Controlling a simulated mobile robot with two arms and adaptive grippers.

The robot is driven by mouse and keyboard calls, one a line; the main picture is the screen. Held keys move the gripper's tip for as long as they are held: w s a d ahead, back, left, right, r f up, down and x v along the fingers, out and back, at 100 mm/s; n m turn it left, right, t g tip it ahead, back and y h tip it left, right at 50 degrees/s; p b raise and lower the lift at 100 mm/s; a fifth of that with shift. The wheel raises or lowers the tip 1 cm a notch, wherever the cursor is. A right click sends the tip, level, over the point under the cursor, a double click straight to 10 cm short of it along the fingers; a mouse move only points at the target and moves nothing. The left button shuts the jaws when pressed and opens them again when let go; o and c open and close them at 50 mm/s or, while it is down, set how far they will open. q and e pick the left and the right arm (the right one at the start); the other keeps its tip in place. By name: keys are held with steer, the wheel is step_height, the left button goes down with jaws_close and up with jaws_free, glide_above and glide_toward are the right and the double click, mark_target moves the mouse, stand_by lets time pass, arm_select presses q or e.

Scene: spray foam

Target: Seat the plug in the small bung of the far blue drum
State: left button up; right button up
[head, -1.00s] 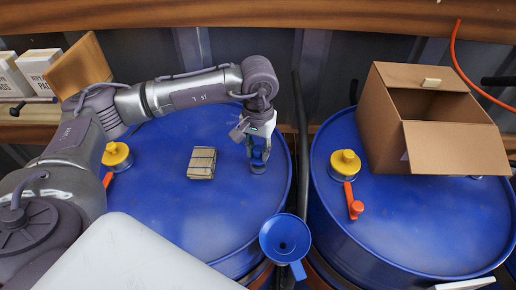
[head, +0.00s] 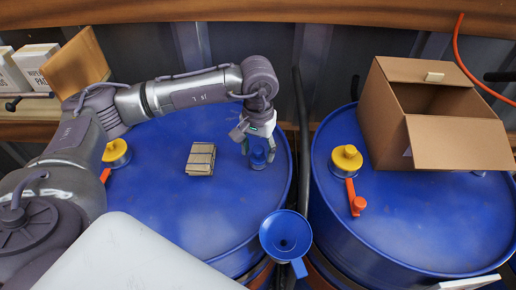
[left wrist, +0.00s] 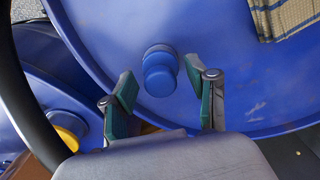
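The blue plug (head: 258,161) stands upright on the right part of the left blue drum's lid (head: 205,215). In the left wrist view the plug (left wrist: 160,72) shows as a blue knob on a wider round base. Whether it is fully down in the small bung cannot be told, as the bung's opening is hidden under it. My left gripper (head: 258,149) is open just above the plug, one finger to each side. In the left wrist view its green-padded fingers (left wrist: 159,85) are spread with clear gaps to the plug. My right gripper is not in view.
A folded tan cloth (head: 201,159) lies left of the plug. A yellow-capped valve (head: 116,153) stands at the drum's left. A blue funnel (head: 285,235) is at its front right. The right drum (head: 430,235) bears an open cardboard box (head: 455,146) and another yellow-capped valve (head: 346,158).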

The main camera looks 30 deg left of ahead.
arm_select(q)
step_height(320, 180, up, 12)
stand_by(0.6)
stand_by(0.4)
